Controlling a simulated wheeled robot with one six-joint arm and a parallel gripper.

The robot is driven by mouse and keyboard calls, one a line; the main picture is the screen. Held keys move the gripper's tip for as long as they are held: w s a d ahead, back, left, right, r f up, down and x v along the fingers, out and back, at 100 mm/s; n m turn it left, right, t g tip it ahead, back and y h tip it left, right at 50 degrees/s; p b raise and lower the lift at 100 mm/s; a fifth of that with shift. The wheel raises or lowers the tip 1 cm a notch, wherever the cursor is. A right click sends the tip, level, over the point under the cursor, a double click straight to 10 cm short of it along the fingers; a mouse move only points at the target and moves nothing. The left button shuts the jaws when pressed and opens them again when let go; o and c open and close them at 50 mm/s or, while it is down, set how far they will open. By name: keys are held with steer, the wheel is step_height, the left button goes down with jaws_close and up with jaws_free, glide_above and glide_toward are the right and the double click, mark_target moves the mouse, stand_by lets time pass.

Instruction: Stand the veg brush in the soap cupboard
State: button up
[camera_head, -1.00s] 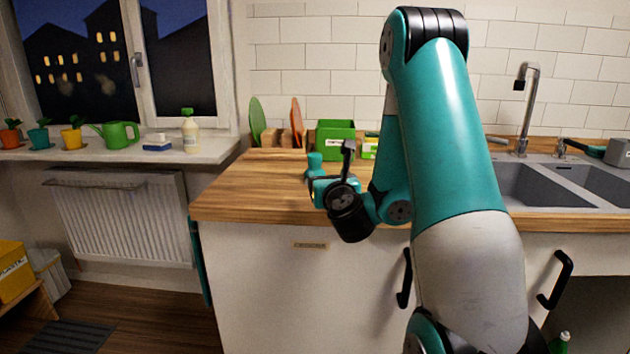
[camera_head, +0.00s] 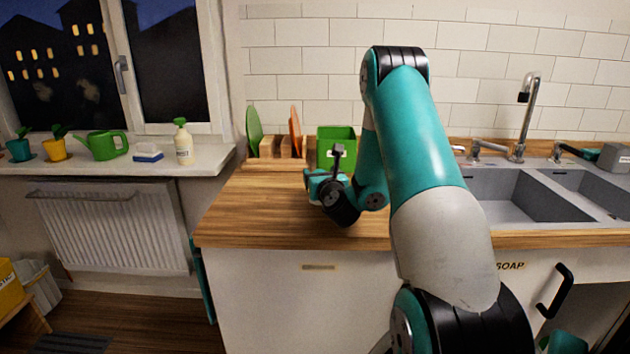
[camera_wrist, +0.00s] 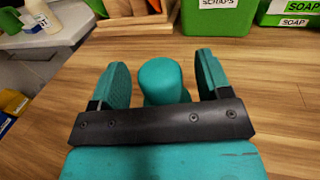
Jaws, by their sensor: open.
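My gripper (camera_wrist: 163,80) is open over the wooden worktop, its two teal fingers apart. A teal round-topped object (camera_wrist: 160,78) shows between the fingers in the wrist view; I cannot tell whether it is the veg brush or whether a finger touches it. Its lower part is hidden by my gripper's dark bar. In the head view my gripper (camera_head: 314,180) hides that spot. The soap cupboard front (camera_head: 530,277), labelled SOAP, is under the sink with a black handle (camera_head: 555,290). Its inside is not clearly visible.
A green scraps box (camera_head: 336,146) stands behind my gripper, and another green box labelled SOAP (camera_wrist: 290,15) is beside it. A rack with boards (camera_head: 296,132) is at the back left. The sink (camera_head: 515,195) is to the right. The worktop's left part is clear.

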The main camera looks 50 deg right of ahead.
steer(key=shift+w+d, duration=0.1)
steer(key=shift+w, duration=0.4)
steer(key=shift+s+d, duration=0.1)
steer(key=shift+c, duration=0.2)
steer(key=c, duration=1.1)
steer(key=shift+r, duration=0.1)
